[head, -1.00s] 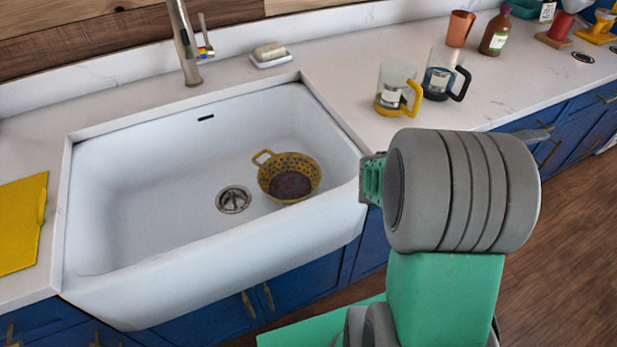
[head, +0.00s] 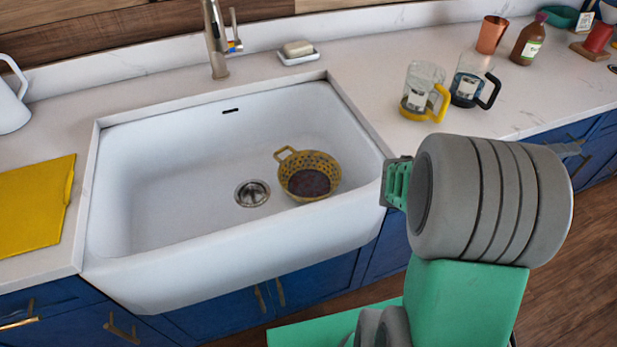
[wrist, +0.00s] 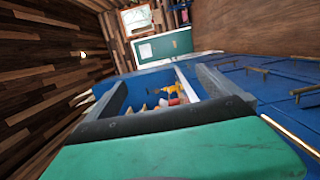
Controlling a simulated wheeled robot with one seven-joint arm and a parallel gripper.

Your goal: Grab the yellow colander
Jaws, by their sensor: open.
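The yellow colander (head: 325,168) sits upright in the right half of the white sink (head: 150,215). Its loop handle points to the back left, and its inside bottom looks dark reddish. The colander is not in the wrist view.
A faucet (head: 216,45) and a soap dish (head: 298,57) stand behind the sink. Right of it are a yellow-handled jug (head: 420,92), a dark-handled jug (head: 470,80), a copper cup (head: 491,35) and a bottle (head: 528,42). A yellow board (head: 35,205) lies left.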

